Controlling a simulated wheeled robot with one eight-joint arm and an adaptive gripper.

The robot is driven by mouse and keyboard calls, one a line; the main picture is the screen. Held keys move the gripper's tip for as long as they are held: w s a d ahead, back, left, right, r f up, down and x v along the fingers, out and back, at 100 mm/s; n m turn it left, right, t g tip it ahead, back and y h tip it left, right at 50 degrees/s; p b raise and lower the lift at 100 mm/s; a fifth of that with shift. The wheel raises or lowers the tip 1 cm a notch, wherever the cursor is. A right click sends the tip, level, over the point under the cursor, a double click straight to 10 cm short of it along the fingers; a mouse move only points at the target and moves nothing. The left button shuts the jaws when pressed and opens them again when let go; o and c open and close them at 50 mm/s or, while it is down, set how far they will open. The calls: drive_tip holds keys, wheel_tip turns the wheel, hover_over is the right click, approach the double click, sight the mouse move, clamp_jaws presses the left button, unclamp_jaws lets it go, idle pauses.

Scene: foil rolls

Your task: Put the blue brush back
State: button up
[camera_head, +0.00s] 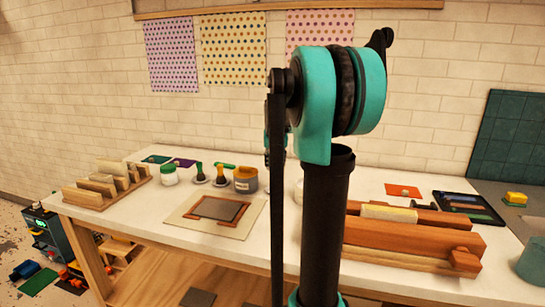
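I cannot make out a blue brush in this view. Two small upright brush-like tools, one dark (199,172) and one with a yellowish lower part (221,174), stand on the white table (140,222) left of my arm. A white jar (169,175) and a grey and orange pot (245,180) stand on either side of them. My arm rises through the middle of the picture and hides part of the table. My gripper cannot be seen.
A board with a framed grey panel (218,210) lies at the front of the table. A wooden rack (105,188) stands left. A wooden press-like block (410,240) and a dark tray (465,206) are right. A teal cylinder (534,262) is at the right edge.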

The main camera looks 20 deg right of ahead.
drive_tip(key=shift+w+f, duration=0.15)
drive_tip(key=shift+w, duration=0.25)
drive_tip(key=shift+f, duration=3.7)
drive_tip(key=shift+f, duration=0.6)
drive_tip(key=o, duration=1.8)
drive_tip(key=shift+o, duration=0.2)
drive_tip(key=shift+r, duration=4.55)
